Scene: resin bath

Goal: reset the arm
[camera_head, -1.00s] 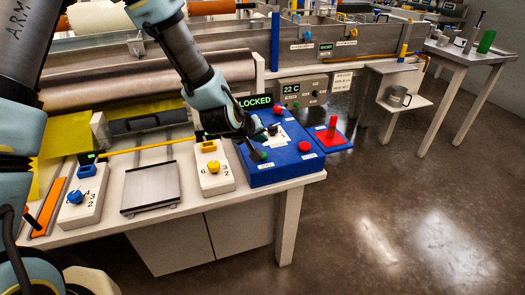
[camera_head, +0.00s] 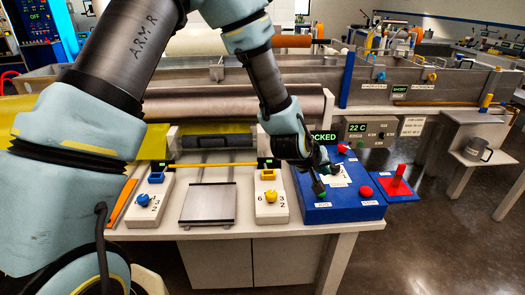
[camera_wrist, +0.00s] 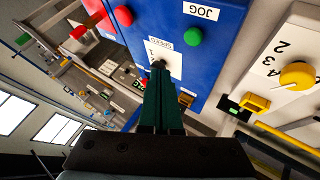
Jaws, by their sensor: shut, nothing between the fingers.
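My arm (camera_head: 262,70) reaches from the upper left over the table to the blue control box (camera_head: 346,211). My gripper (camera_head: 318,182) is shut and empty, its dark fingers over the box. In the wrist view the closed fingers (camera_wrist: 159,72) point at the dark knob on the white SPEED plate (camera_wrist: 168,52). I cannot tell whether they touch it. A green JOG button (camera_wrist: 193,37) and a red button (camera_wrist: 124,15) flank the plate. In the head view the fingers partly cover the box's left side.
Left of the box stand a white panel with a yellow knob (camera_head: 270,195), a grey plate (camera_head: 208,204) and a white panel with a blue knob (camera_head: 144,197). A red-handled pad (camera_head: 396,189) lies right of it. A long metal trough (camera_head: 440,85) runs behind. A mug (camera_head: 475,150) sits on a side shelf.

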